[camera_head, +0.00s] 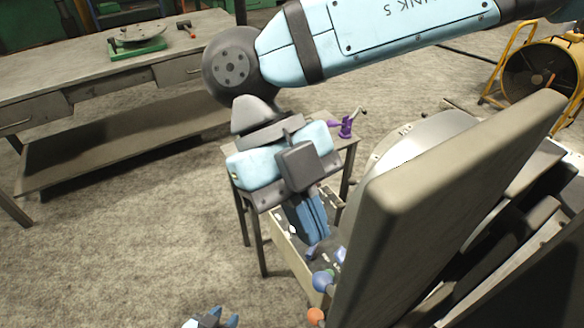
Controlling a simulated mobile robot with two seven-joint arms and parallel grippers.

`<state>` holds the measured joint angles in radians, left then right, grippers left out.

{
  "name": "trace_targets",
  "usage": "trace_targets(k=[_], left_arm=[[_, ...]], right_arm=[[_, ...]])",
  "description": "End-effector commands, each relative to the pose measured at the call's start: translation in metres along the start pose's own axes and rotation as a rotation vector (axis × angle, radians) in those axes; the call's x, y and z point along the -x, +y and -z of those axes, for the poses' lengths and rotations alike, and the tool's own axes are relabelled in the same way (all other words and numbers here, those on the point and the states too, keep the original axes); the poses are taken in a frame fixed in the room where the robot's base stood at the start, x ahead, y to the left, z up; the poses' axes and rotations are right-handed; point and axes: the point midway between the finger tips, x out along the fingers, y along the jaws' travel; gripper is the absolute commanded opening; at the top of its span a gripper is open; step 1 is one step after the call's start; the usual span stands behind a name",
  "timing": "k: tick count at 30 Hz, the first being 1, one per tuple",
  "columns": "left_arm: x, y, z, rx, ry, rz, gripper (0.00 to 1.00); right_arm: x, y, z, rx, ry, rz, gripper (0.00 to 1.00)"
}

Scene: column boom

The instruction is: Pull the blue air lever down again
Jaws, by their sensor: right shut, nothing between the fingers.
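The blue air lever shows as a blue ball knob (322,281) low in the centre of the head view, at the left edge of a big grey slab. Its shaft is mostly hidden. My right gripper (318,240) hangs down from the arm that comes in from the upper right. Its blue fingers are shut and empty, above the blue knob in the picture. I cannot tell whether they touch any part of the lever. My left gripper (224,318) shows only as tips at the bottom edge. The tips look apart, with nothing seen between them.
An orange knob (316,316) sits just below the blue one. The tall grey slab (440,190) blocks the right side. A small table (240,190) with a purple tool (346,128) stands behind my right gripper. A workbench (90,75) is at upper left. The floor at left is clear.

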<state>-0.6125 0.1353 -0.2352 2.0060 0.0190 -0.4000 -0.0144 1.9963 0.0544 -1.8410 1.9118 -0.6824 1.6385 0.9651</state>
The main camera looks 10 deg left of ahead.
Motion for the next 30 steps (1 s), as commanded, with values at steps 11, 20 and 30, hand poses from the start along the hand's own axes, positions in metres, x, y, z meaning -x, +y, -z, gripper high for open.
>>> trace_targets(k=[11,20,30], left_arm=[[-0.003,-0.001,-0.004,0.003,-0.004,0.001,0.37],[-0.004,-0.001,-0.005,0.007,-0.006,0.000,0.37],[-0.005,0.000,-0.005,0.008,-0.005,0.000,0.37]], right_arm=[[0.053,0.001,-0.001,-0.002,-0.003,-0.002,0.00],[0.116,0.001,-0.001,0.000,-0.001,-0.002,0.00],[0.139,0.000,0.000,0.000,0.000,0.000,0.00]])
